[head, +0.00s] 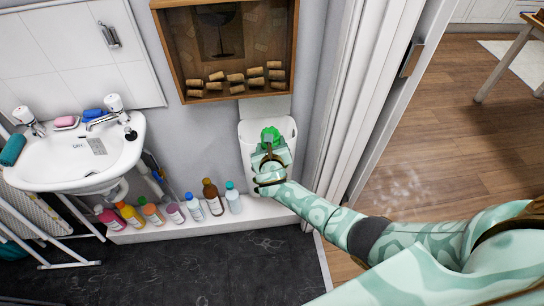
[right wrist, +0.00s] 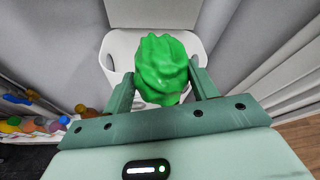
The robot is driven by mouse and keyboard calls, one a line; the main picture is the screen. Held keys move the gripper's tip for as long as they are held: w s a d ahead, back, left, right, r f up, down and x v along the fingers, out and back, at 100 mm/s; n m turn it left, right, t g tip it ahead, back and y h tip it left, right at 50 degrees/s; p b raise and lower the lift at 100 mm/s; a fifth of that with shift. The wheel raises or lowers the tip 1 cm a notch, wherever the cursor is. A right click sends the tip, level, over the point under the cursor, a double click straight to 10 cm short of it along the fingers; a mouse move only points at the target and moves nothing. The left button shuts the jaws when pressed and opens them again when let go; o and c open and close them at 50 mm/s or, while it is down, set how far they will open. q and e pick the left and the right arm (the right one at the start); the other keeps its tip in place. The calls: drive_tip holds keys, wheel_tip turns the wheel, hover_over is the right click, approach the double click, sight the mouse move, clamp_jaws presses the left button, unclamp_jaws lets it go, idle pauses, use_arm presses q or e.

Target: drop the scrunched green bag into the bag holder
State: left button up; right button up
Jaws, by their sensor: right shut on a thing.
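The scrunched green bag (head: 270,134) is a bright green lump in front of the white bag holder (head: 247,130) on the wall. My right gripper (head: 270,146) is shut on it, coming from the lower right. In the right wrist view the green bag (right wrist: 161,69) sits between the two fingers of my right gripper (right wrist: 163,90). The bag holder (right wrist: 118,48) shows behind the bag, its rim on both sides. I cannot tell whether the bag is over the opening or in front of it. My left gripper is not in view.
A wooden box of corks (head: 240,90) hangs just above the holder. Several bottles (head: 212,196) stand on a white ledge (head: 180,227) below and left, near a sink (head: 75,160). A white door frame (head: 370,80) stands close on the right.

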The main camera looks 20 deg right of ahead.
drive_tip(key=b+x, duration=0.1)
drive_tip(key=x, duration=0.1)
drive_tip(key=r+b+x, duration=0.1)
drive_tip(key=x, duration=0.1)
drive_tip(key=b+x, duration=0.1)
drive_tip(key=x, duration=0.1)
drive_tip(key=shift+w+a+b, duration=0.15)
drive_tip(key=shift+w+b, duration=0.2)
drive_tip(key=shift+w, duration=0.4)
drive_tip(key=shift+w+d+r+b, duration=0.1)
drive_tip(key=shift+w+d+b, duration=0.15)
drive_tip(key=shift+w, duration=0.4)
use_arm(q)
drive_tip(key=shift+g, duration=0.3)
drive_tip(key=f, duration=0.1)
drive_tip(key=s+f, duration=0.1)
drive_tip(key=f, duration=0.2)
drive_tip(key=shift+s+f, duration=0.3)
use_arm(e)
drive_tip(key=o, duration=1)
drive_tip(key=shift+s+a, duration=0.1)
